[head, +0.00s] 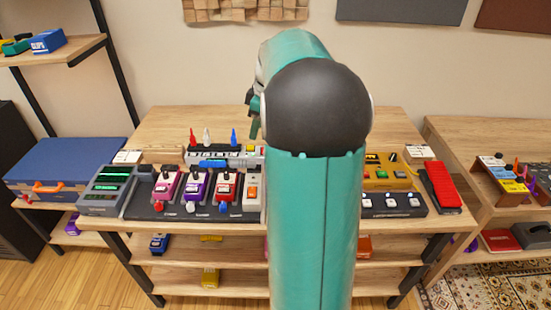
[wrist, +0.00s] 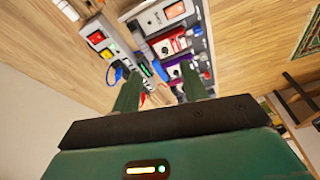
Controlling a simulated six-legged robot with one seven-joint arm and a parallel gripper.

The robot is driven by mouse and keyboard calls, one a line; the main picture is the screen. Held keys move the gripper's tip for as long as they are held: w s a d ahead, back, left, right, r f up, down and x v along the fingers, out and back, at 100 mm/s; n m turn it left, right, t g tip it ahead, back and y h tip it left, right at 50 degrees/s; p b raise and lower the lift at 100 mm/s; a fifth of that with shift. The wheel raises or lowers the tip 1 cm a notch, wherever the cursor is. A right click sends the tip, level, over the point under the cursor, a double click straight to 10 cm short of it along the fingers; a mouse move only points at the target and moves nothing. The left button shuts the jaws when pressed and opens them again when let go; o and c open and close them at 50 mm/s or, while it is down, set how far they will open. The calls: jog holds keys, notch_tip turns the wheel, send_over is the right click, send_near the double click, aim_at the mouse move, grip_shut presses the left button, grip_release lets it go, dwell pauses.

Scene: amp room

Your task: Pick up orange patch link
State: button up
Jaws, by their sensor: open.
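I cannot clearly pick out an orange patch link in either view; my arm hides the middle of the table in the head view. My gripper (wrist: 160,86) is open, its two green fingers apart over the pedalboard in the wrist view, and I see nothing held. A small red-orange piece shows low beside the left finger, too small to identify. In the head view part of my gripper (head: 254,128) shows beside my arm, above the back of the board. A red plug (head: 193,138), a white plug (head: 207,136) and a blue plug (head: 233,137) stand upright there.
Pink (head: 166,186), purple (head: 196,187) and red (head: 227,187) pedals line the board. A blue link (head: 213,164) lies behind them. A yellow unit (head: 385,171) and red treadle pedal (head: 442,187) stand right. A blue case (head: 65,165) is left. The table's back strip is clear.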

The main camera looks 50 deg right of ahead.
jog(key=s+d+f+n+y, duration=0.1)
jog(key=s+d+f, duration=0.3)
jog(key=d, duration=0.5)
jog(key=s+d+f+n+y, duration=0.1)
jog(key=s+d+f, duration=0.1)
jog(key=d+f, duration=0.6)
jog(key=shift+t+h, duration=0.3)
jog(key=shift+t, duration=0.1)
jog(key=x, duration=1.1)
jog(key=shift+w+d+f, duration=0.25)
jog(key=shift+w+d, duration=0.05)
grip_shut()
